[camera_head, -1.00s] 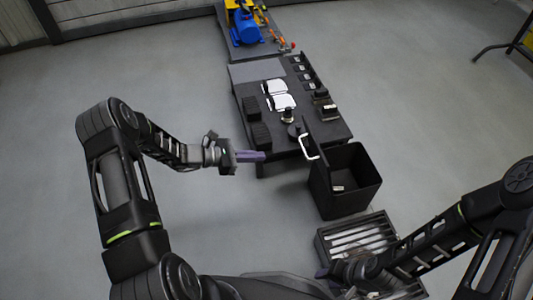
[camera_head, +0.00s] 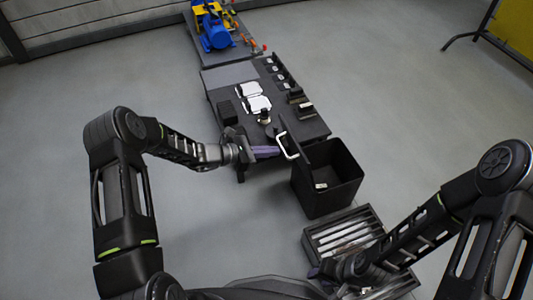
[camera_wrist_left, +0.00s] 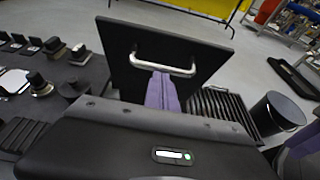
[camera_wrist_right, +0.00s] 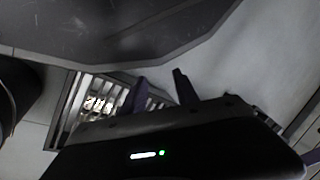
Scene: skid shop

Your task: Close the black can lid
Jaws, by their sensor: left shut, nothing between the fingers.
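The black can (camera_head: 340,178) is an open-topped square bin on the floor at the near end of the low bench. Its black lid (camera_wrist_left: 198,60) stands raised and tilted on the bench side of the can. A pale bar handle (camera_head: 288,146) is on the lid's outer face; it also shows in the left wrist view (camera_wrist_left: 162,67). My left gripper (camera_head: 278,152) is shut and empty, its purple fingertips close to the handle. In the left wrist view they overlap the handle's lower side; I cannot tell whether they touch. My right gripper (camera_wrist_right: 160,85) is open and empty, low over the slatted crate.
The low black bench (camera_head: 225,76) holds dark blocks, white pads and small parts. A slatted crate (camera_head: 318,236) stands on the floor in front of the can. A blue machine (camera_head: 214,32) is beyond the bench.

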